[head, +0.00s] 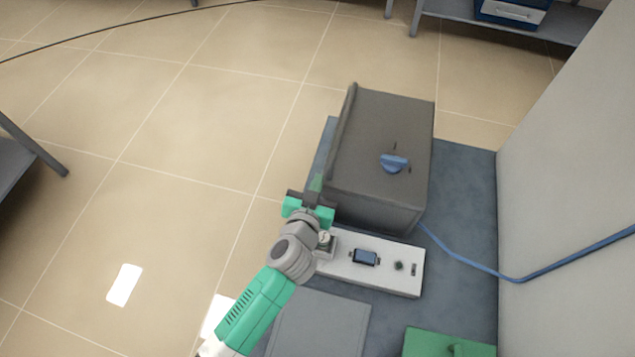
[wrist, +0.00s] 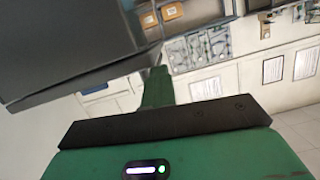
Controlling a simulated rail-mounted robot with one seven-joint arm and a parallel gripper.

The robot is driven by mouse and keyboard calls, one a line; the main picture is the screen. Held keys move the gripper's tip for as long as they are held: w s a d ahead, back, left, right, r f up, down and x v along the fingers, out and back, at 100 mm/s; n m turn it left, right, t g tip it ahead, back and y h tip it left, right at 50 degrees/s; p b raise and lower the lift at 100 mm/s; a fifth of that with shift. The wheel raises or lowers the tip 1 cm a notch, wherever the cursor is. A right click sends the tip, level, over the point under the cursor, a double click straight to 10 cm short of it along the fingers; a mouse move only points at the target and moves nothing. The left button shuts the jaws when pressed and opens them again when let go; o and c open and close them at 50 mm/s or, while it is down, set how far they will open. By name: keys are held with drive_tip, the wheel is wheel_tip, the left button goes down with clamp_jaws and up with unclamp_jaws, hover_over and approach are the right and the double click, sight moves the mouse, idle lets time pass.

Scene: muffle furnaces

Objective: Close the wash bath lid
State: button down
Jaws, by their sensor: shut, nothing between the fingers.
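The wash bath appears to be the dark grey box (head: 380,125) on the bench in the head view. A blue handle-like piece (head: 394,162) sits on its broad face, and a thin raised edge runs along its left side. I cannot tell how far the lid is open. My gripper (head: 317,184) is shut and empty beside the box's near left corner. Whether it touches the box is unclear. In the wrist view, my green finger (wrist: 158,85) points away from the camera, and a dark grey panel (wrist: 70,45) fills the upper left, near the fingertip.
A white control panel (head: 385,275) with a small screen lies in front of the box. A blue cable (head: 465,264) runs right to a pale wall (head: 570,180). A green item (head: 445,343) and a grey flat plate (head: 320,325) are nearer. Floor at left is open.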

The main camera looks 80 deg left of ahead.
drive_tip(key=shift+s+f, duration=0.1)
drive_tip(key=shift+f, duration=0.2)
wheel_tip(320, 180, up, 6)
drive_tip(key=f+p, duration=0.1)
drive_tip(key=p, duration=0.3)
drive_tip(key=v, duration=1)
drive_tip(key=shift+f+p, duration=0.2)
drive_tip(key=shift+p, duration=0.25)
